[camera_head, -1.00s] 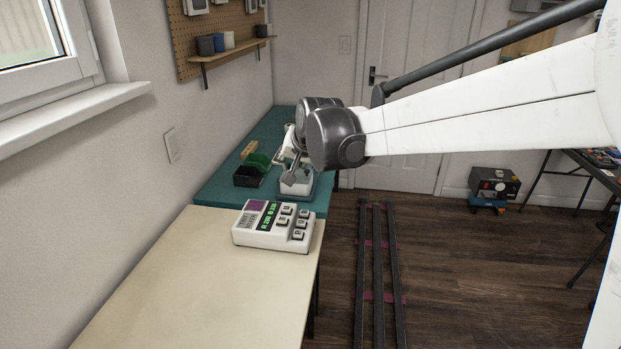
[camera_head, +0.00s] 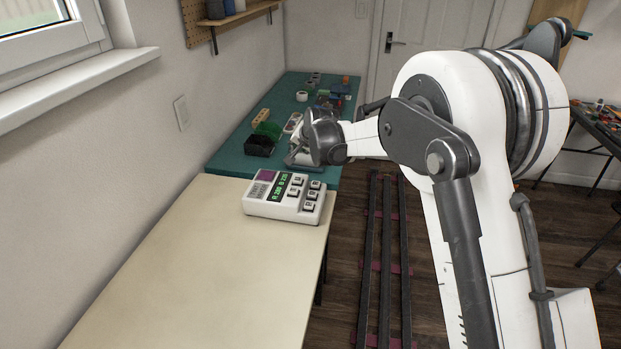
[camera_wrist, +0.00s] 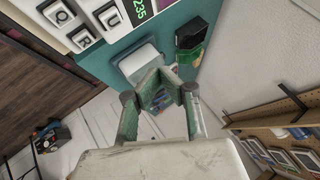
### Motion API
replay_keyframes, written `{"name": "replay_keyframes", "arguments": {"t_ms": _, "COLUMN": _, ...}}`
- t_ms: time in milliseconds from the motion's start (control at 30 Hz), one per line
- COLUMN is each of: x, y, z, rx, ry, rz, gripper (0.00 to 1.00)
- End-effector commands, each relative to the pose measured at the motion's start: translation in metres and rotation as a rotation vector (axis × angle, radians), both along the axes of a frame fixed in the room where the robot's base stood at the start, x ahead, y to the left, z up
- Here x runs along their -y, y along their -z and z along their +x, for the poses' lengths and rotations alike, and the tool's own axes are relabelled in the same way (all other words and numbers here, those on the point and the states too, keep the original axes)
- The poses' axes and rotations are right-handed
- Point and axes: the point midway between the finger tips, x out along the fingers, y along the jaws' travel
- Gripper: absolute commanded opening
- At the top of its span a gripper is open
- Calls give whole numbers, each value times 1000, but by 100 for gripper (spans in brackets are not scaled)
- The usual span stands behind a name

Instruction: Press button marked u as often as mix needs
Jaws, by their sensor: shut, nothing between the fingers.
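A white keypad device (camera_head: 262,209) with a green-lit display (camera_head: 278,188) and several dark-framed keys sits at the far end of the cream table. In the wrist view its key marked U (camera_wrist: 109,17) is at the top, beside keys that look like Q (camera_wrist: 59,15) and R (camera_wrist: 82,38). The display's end reads 235 there; the rest is cut off or too small to read surely. My gripper (camera_head: 294,161) is shut and empty, just beyond the device and apart from it. Its green-padded fingers also show in the wrist view (camera_wrist: 158,88).
The cream table (camera_head: 190,270) is clear in front of the device. On the teal bench (camera_head: 228,163) behind stand a black bin (camera_head: 259,146), a green bin (camera_head: 269,130) and a white-topped box (camera_wrist: 139,60) near my gripper. Floor rails (camera_head: 385,260) run to the right.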

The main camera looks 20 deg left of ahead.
Motion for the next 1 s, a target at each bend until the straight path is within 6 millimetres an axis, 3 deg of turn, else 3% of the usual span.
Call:
{"name": "replay_keyframes", "arguments": {"t_ms": 633, "x": -6, "y": 10, "z": 1, "rx": -2, "ry": -1, "rz": 5, "gripper": 0}}
{"name": "replay_keyframes", "arguments": {"t_ms": 1000, "x": -6, "y": 48, "z": 1, "rx": -2, "ry": -1, "rz": 5, "gripper": 0}}
